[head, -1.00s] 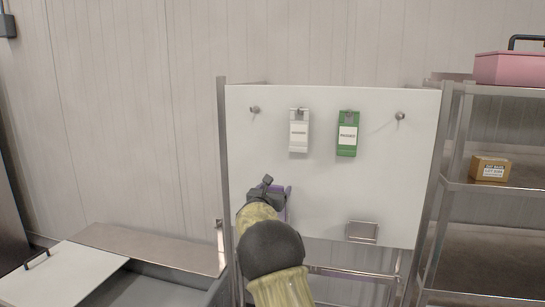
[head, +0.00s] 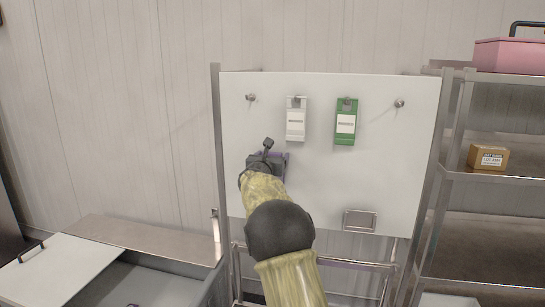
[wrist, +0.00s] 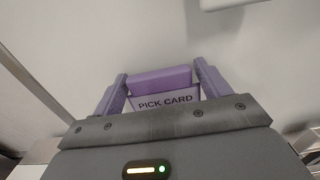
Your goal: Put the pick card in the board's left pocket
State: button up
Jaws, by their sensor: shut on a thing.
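The pick card (wrist: 165,100), white with dark lettering and a purple band along its top, sits between the fingers of my gripper (wrist: 160,80) in the wrist view. My gripper is shut on it. In the head view my gripper (head: 272,158) is in front of the left half of the white board (head: 340,180), below the white hanging tag. The card cannot be made out clearly there. A metal-framed pocket (head: 360,221) shows low on the board's right side. The left pocket is not visible; my arm covers the lower left of the board.
A white tag (head: 296,120) and a green tag (head: 345,122) hang on the board, with bare pegs at either side. A metal shelf (head: 480,178) with a small carton (head: 488,157) and a pink case (head: 510,55) stands at right. A grey bin (head: 150,285) is at lower left.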

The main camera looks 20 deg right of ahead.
notch_tip(320, 180, down, 4)
jog(key=shift+f+b, duration=0.1)
jog(key=shift+b, duration=1.05)
jog(key=shift+s+a+b, duration=0.1)
jog(key=shift+a+b, duration=0.1)
jog(key=shift+b, duration=0.1)
jog(key=shift+s+d+b, duration=0.1)
jog(key=shift+b, duration=0.35)
